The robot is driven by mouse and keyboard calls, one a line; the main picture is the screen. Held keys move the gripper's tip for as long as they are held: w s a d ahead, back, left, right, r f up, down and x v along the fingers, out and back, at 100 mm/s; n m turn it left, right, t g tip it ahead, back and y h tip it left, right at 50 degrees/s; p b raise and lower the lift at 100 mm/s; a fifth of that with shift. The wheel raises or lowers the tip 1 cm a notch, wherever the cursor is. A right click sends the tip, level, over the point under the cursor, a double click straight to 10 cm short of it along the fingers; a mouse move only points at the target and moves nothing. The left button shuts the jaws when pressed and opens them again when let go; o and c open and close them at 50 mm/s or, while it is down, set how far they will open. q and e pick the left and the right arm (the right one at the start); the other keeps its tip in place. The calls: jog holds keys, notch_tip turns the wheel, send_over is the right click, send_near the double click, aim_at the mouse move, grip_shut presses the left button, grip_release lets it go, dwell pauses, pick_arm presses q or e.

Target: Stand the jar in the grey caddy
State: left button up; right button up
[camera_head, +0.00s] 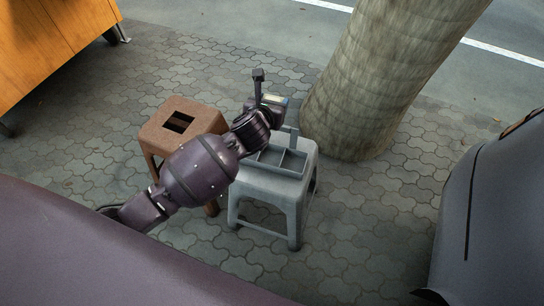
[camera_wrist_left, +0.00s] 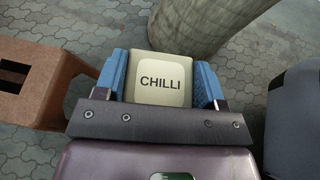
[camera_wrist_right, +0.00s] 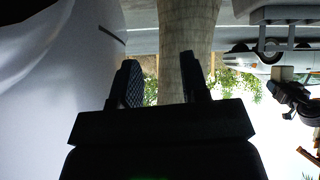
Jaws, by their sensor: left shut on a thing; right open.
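The jar (camera_wrist_left: 160,78) is cream with a pale label reading CHILLI. My left gripper (camera_wrist_left: 165,85) is shut on it, with blue pads on both sides. In the head view the jar (camera_head: 274,99) is a small pale patch, mostly hidden by my left gripper (camera_head: 272,104). The grey caddy (camera_head: 269,170) sits on a grey stool, and its visible compartments look empty. The left gripper appears above the caddy's far side; the exact height is unclear. My right gripper (camera_wrist_right: 165,85) is open and empty, well away from the caddy.
The grey stool (camera_head: 292,215) stands on paving beside a brown stool (camera_head: 164,136) with a slot in its seat. A thick tree trunk (camera_head: 375,80) rises close behind, to the right. An orange wooden piece (camera_head: 50,45) is at upper left. Paving front right is clear.

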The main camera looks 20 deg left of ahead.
pick_arm(q)
notch_tip(320, 180, down, 20)
jog(key=b, duration=0.8)
jog(key=shift+s, duration=0.15)
jog(key=shift+f+b, duration=0.2)
jog(key=shift+b, duration=0.1)
jog(key=shift+w+r, duration=0.2)
jog(key=shift+r, duration=0.1)
jog(key=shift+f, duration=0.15)
jog(key=o, duration=1)
pick_arm(e)
jog(key=shift+w+a+f+n+t+y, duration=0.2)
jog(key=shift+w+a+f+n, duration=0.15)
jog(key=shift+w+f+n, duration=0.2)
jog(key=shift+w+a+f+n+t+y, duration=0.1)
jog(key=shift+w+a+f+n+t, duration=0.1)
jog(key=shift+w+a+f+n, duration=0.25)
jog(key=shift+d, duration=0.1)
